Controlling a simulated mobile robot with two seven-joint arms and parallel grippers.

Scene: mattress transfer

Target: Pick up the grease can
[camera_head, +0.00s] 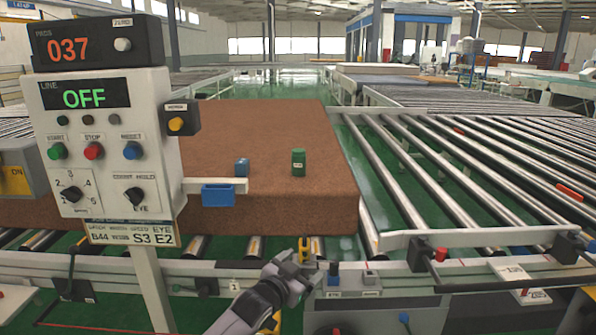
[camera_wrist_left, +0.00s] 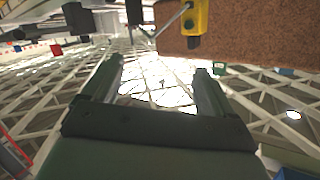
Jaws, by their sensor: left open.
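A small dark green can (camera_head: 298,162) with a pale label, which looks like the grease can, stands upright on top of the brown mattress (camera_head: 265,125). My left gripper (camera_head: 302,264) is low in front of the mattress, over the front rail, below and apart from the can. In the left wrist view my left gripper (camera_wrist_left: 158,80) shows two separated fingers with nothing between them. The mattress (camera_wrist_left: 265,35) fills the upper right there. I cannot clearly make out the can in that view. My right gripper is not in view.
A yellow fitting (camera_head: 303,248) sits on the rail beside my left gripper. Conveyor rollers (camera_head: 480,160) extend right.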

